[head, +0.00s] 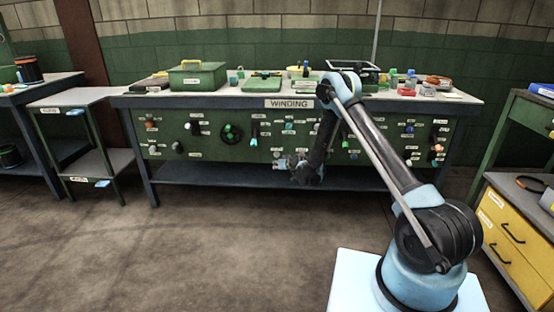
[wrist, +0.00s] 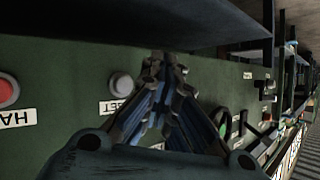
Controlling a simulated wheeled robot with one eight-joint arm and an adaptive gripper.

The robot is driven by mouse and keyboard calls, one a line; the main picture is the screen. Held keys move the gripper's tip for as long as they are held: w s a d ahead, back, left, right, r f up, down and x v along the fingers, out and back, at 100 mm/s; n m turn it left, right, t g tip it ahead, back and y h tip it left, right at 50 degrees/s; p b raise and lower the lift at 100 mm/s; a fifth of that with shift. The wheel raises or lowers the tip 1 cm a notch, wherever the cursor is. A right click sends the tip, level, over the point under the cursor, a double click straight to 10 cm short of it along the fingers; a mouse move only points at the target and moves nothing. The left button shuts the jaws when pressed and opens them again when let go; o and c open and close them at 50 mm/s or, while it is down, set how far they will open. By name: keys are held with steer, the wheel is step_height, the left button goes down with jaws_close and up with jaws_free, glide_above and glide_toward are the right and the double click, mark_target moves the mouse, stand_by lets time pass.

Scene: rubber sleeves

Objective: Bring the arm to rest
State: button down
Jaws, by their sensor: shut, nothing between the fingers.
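My arm rises from its base at the lower right of the head view and bends at the elbow in front of the workbench. The forearm hangs down toward the bench's green front panel. My gripper (head: 306,172) is small and dark there, in front of the panel. In the wrist view my gripper (wrist: 163,62) points at the green panel, its two fingers converging at the tips. It is shut and empty. Whether the tips touch the panel cannot be told.
The workbench (head: 230,100) marked WINDING carries a green toolbox (head: 198,76) and several small items. Its panel has many labelled knobs and buttons; a grey button (wrist: 121,83) and a red button (wrist: 8,91) show near my fingers. A yellow drawer cabinet (head: 508,246) stands right. Floor is clear left.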

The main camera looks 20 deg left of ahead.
stand_by(0.3)
steer(key=d+r+m+h, duration=0.1)
steer(key=d+r+h, duration=0.2)
steer(key=d+r, duration=1.5)
steer(key=s+d+r+m+g+h, duration=0.2)
steer(key=s+d+r, duration=0.9)
steer(key=d+r, duration=0.35)
steer(key=s+d+r+m+g+h, duration=0.1)
steer(key=s+d+r+m+h, duration=0.15)
steer(key=s+d, duration=1.6)
steer(key=s+d+f+g, duration=0.1)
steer(key=s+d+f, duration=0.1)
steer(key=s, duration=0.6)
steer(key=s+d+f+m+h, duration=0.1)
steer(key=s+d+f, duration=0.1)
steer(key=s, duration=0.6)
steer(key=s+d+f+m+g+h, duration=0.1)
steer(key=s+d+f, duration=0.2)
steer(key=s, duration=0.4)
steer(key=shift+s+d+g, duration=0.3)
steer(key=shift+s+d, duration=0.1)
steer(key=shift+d, duration=0.15)
